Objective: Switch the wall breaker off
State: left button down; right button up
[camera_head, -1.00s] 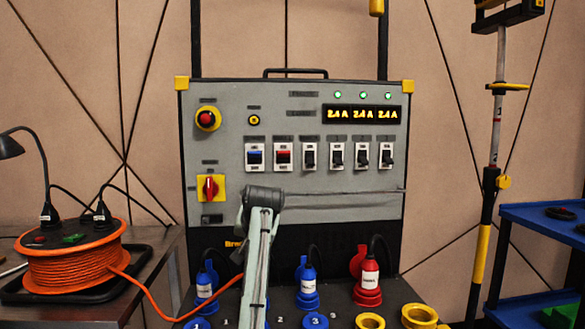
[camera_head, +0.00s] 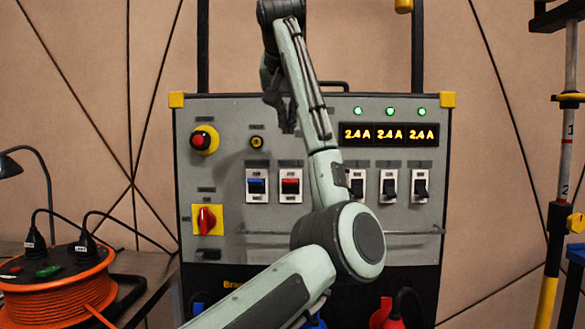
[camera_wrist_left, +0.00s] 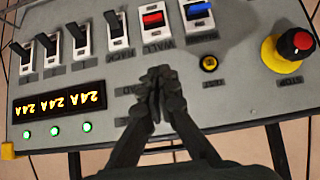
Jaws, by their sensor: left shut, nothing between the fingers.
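The grey breaker panel (camera_head: 225,130) stands upright with a row of switches. A red switch (camera_head: 290,186) sits right of a blue one (camera_head: 257,186). In the wrist view, the label that appears to read WALL lies beside the red switch (camera_wrist_left: 153,18). The label beside the adjacent black switch (camera_wrist_left: 116,28) appears to read RACK. My left gripper (camera_head: 288,130) points down before the panel's upper part, above the red switch in the head view. Its closed, empty fingers (camera_wrist_left: 158,75) appear apart from the switches. My left arm hides one black switch in the head view. My right gripper is out of view.
A red-and-yellow stop button (camera_head: 203,139) and red rotary knob (camera_head: 207,219) are at the panel's left. A thin rail (camera_head: 410,232) runs below the switches. An orange cable reel (camera_head: 60,290) stands left; a yellow-and-black pole (camera_head: 556,230) stands right.

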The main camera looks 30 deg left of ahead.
pick_arm(q)
jog(key=p, duration=0.1)
send_near(290, 162)
jog(key=x, duration=0.6)
jog(key=shift+s+d+f, duration=0.2)
jog(key=shift+s+f, duration=0.05)
jog(key=shift+f, duration=0.3)
jog(key=shift+s+d+f, duration=0.2)
jog(key=shift+s+f, duration=0.1)
jog(key=shift+f, duration=0.3)
jog(key=shift+s+d+f, duration=0.15)
jog(key=shift+s+f, duration=0.15)
jog(key=shift+f, duration=0.35)
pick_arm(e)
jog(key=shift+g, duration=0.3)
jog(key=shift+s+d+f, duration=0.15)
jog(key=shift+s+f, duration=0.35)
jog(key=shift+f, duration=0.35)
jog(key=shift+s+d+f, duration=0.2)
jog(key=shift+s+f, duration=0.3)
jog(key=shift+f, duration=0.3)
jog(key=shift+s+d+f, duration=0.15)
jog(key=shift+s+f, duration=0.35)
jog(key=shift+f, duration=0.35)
